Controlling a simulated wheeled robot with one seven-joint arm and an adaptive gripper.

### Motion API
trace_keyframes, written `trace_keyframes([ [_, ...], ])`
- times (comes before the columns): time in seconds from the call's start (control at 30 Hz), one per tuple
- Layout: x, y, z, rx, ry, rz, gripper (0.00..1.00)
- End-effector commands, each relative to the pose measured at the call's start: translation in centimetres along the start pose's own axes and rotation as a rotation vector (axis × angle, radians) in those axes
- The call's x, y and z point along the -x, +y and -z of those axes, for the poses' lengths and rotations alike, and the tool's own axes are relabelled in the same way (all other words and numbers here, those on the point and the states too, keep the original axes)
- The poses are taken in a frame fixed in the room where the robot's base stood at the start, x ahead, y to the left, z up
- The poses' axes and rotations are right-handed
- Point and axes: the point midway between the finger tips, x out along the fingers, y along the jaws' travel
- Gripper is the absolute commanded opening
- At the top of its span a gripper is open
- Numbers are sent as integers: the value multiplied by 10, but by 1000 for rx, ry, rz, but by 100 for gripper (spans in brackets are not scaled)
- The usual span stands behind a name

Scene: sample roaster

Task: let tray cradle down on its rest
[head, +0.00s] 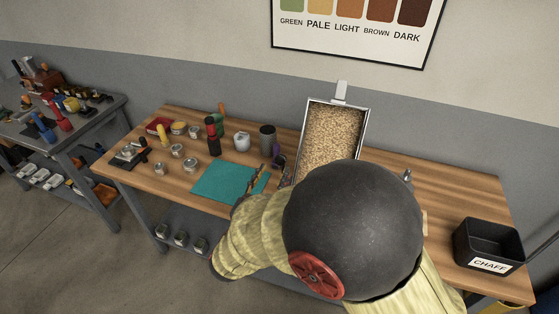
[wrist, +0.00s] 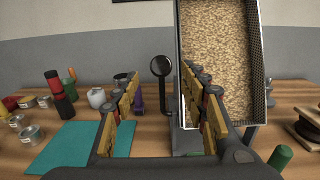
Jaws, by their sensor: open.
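The tray cradle (head: 368,128) is a pale metal tray full of light beans, standing raised and tilted at the back of the wooden bench. In the wrist view its dark side wall (wrist: 258,62) rises ahead and to the right. Its rest and lower end are mostly hidden by my arm and gripper. My gripper (wrist: 162,88) is open and empty, its yellow-padded fingers wide apart. A black round knob on a stem (wrist: 162,67) shows ahead between the fingers, left of the tray, with no visible contact. In the head view my arm hides most of the gripper.
A teal mat (head: 222,183) lies left of the gripper, with jars, a red-and-black bottle (head: 212,134) and a dark cup (head: 267,137) behind it. A black chaff bin (head: 488,243) stands at the bench's right end. A wooden spool (wrist: 307,130) is right of the tray.

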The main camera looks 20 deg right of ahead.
Motion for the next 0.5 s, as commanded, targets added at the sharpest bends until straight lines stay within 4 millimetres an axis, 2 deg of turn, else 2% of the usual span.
trace_keyframes([
  [0.3, -48, -2, 2, -3, 1, 6, 44],
  [0.5, -65, -2, 1, -3, 2, 4, 44],
])
